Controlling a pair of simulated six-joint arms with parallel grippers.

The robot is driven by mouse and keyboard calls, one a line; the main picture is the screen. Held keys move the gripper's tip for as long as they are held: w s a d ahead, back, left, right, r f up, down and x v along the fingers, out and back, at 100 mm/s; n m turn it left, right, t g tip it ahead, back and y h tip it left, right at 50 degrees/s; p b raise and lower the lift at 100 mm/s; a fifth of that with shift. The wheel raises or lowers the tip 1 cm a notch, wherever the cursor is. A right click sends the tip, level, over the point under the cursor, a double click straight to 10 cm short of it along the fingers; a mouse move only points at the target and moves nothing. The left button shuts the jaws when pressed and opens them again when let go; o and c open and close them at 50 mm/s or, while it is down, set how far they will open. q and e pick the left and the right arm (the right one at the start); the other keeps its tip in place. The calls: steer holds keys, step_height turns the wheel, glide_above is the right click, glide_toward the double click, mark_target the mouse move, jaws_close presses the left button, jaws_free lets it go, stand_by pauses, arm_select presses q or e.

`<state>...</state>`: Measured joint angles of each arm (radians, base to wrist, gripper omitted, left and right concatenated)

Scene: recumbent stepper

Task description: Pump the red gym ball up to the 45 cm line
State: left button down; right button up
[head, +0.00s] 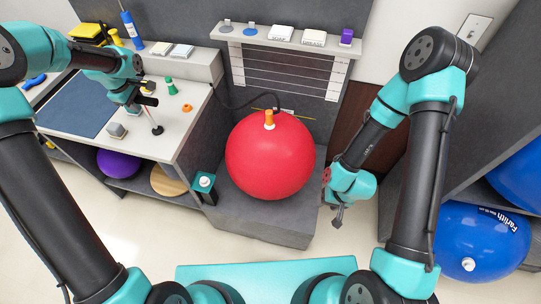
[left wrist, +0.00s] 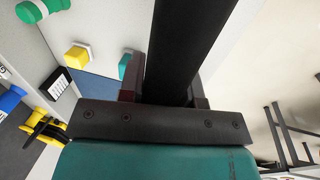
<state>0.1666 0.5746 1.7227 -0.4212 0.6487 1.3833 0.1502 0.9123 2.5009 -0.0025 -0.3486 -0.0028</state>
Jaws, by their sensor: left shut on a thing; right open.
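The red gym ball (head: 270,165) sits on a grey block in front of a wall panel with several horizontal lines (head: 285,75). An orange and white fitting (head: 269,119) is at its top, with a dark hose running left to the bench. My left gripper (head: 147,98) is over the bench, above a thin pale rod with a dark foot (head: 156,129). It is shut on a black bar (left wrist: 176,55), which looks like the pump handle; the bar hides much of the left wrist view. My right gripper (head: 337,214) is open and empty, right of the ball and apart from it.
A teal stand (head: 205,190) is left of the ball. Blue balls (head: 470,240) fill the right rack. A shelf (head: 285,40) hangs above the panel.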

arm_select(q)
steer(key=shift+r, duration=1.45)
steer(key=shift+r, duration=3.55)
steer(key=shift+f, duration=0.1)
steer(key=shift+f, duration=3.5)
